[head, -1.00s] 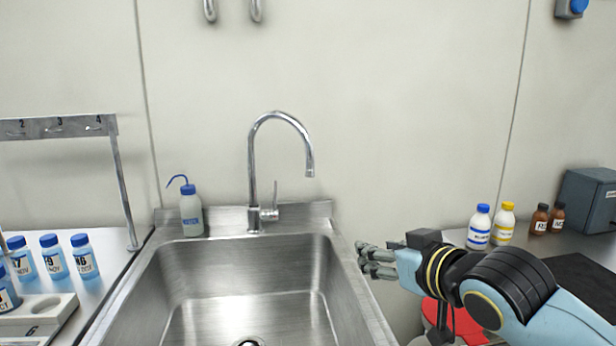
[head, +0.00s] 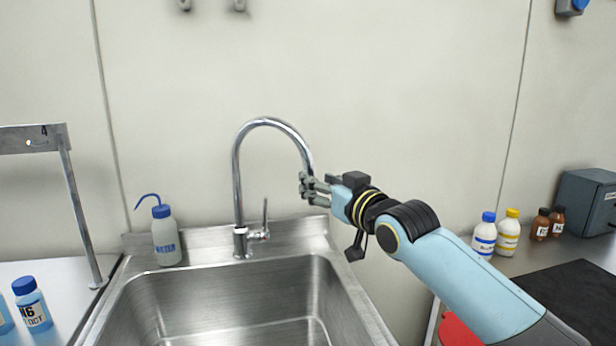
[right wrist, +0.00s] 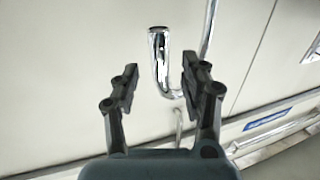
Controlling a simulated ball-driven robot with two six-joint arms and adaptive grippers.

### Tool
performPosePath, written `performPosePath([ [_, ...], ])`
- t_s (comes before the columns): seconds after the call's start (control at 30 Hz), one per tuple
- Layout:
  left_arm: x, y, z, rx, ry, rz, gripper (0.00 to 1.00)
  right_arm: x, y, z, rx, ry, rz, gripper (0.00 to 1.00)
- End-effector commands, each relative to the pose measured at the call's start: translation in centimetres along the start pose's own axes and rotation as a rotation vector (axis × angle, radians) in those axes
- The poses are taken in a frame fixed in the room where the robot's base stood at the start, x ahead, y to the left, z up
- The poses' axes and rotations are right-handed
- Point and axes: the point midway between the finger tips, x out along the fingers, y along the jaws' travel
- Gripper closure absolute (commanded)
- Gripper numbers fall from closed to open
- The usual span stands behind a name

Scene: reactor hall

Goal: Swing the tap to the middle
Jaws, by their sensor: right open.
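The chrome tap (head: 237,185) stands at the back of the steel sink. Its gooseneck spout arches over to the right, and its lever (head: 265,215) stands upright beside the base. My right gripper (head: 305,187) is at the end of the spout, coming from the right. In the right wrist view the open jaws (right wrist: 152,92) have the spout end (right wrist: 160,60) showing between and beyond the fingertips. I cannot tell whether a finger touches it. My left gripper is not in view.
The steel sink (head: 140,300) lies below the tap. A wash bottle (head: 166,243) stands at its back left. A metal rack (head: 75,205) is further left. Bottles with blue (head: 484,238) and yellow (head: 508,235) caps stand at the right. The air above the basin is free.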

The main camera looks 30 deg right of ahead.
Motion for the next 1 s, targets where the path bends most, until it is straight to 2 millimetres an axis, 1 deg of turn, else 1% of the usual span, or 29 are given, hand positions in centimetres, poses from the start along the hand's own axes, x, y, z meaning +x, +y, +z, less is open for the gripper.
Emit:
performPosePath([
  [0.03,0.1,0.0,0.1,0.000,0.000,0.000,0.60,1.0,0.0,0.0,0.002,0.001,0.001,0.55],
  [0.1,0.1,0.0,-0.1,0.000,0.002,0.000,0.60,2.2,0.0,0.0,0.002,0.001,0.001,0.55],
  [0.17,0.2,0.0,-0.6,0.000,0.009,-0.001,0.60,3.0,0.0,0.0,0.002,0.000,0.001,0.55],
  [0.23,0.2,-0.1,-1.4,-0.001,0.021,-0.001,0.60,3.7,0.0,0.0,0.001,0.000,0.001,0.55],
  [0.3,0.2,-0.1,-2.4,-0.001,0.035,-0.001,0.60,4.2,0.0,0.1,0.000,0.000,0.001,0.55],
  [0.4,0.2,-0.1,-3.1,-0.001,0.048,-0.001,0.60,4.5,0.0,0.0,-0.001,0.000,0.000,0.55],
  [0.6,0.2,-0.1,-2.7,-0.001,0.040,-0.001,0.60,4.5,0.0,0.0,-0.001,-0.001,0.000,0.55],
  [0.63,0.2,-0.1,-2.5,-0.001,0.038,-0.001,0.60,4.5,0.0,0.0,-0.001,-0.001,0.000,0.57],
  [0.8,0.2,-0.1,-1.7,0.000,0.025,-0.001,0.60,4.5,0.0,0.0,-0.001,-0.001,0.000,0.79],
  [0.93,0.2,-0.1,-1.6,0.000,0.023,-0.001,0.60,4.5,0.0,0.1,-0.001,-0.001,0.000,0.96],
  [0.97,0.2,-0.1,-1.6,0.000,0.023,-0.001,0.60,4.5,0.0,0.1,-0.001,-0.001,0.000,1.00],
  [1.0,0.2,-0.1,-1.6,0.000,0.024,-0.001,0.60,4.4,0.0,0.1,-0.001,-0.001,0.000,1.00],
])
